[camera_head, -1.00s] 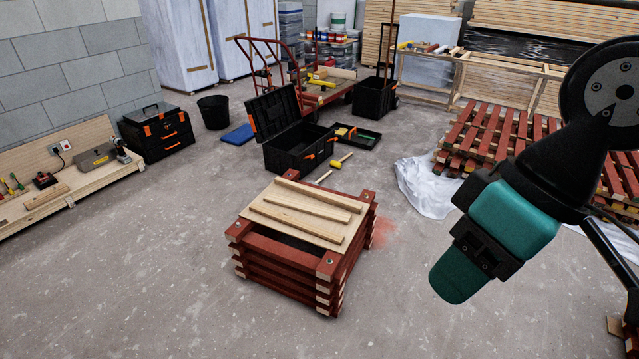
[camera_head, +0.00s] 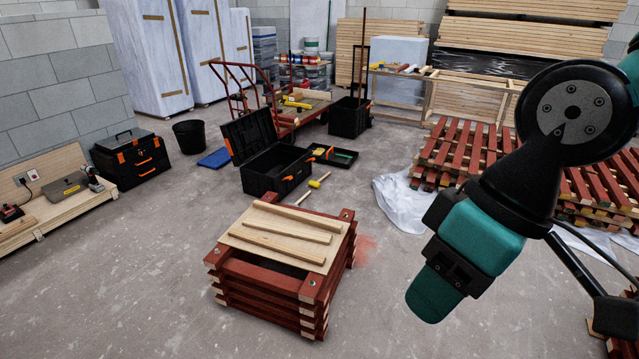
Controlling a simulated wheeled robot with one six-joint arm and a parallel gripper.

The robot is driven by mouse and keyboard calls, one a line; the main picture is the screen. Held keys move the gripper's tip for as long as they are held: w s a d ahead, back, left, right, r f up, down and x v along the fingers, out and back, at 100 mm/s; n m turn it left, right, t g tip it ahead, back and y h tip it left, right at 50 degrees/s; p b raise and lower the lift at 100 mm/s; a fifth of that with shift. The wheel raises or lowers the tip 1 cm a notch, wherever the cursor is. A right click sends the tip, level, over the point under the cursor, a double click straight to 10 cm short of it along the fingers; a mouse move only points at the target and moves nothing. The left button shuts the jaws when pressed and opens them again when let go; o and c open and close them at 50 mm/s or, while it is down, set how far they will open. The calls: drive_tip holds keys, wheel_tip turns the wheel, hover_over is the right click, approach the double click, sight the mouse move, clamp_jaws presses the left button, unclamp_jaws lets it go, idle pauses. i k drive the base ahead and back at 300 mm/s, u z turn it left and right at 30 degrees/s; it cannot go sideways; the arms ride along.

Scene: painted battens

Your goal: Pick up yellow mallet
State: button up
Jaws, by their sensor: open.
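A mallet with a yellow head (camera_head: 314,184) and a pale wooden handle lies on the concrete floor, between the open black toolbox and the slatted red crate. It is small in the head view. My arm, with teal and black parts, hangs at the right side, well to the right of the mallet and apart from it. My gripper's fingers cannot be made out.
The red slatted crate (camera_head: 262,283) with loose battens on its top stands in front of the mallet. The open toolbox (camera_head: 272,178) is behind it. A white sheet (camera_head: 401,204) and stacked red battens (camera_head: 468,158) lie to the right. The front left floor is clear.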

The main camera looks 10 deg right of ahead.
sight(316, 185)
drive_tip(key=z, duration=0.35)
drive_tip(key=i, duration=1.1)
drive_tip(key=z, duration=0.6)
drive_tip(key=i, duration=3.9)
drive_tip(key=u, duration=0.7)
drive_tip(key=i, duration=0.95)
drive_tip(key=u, duration=1.75)
drive_tip(key=i, duration=1.05)
drive_tip(key=u, duration=0.75)
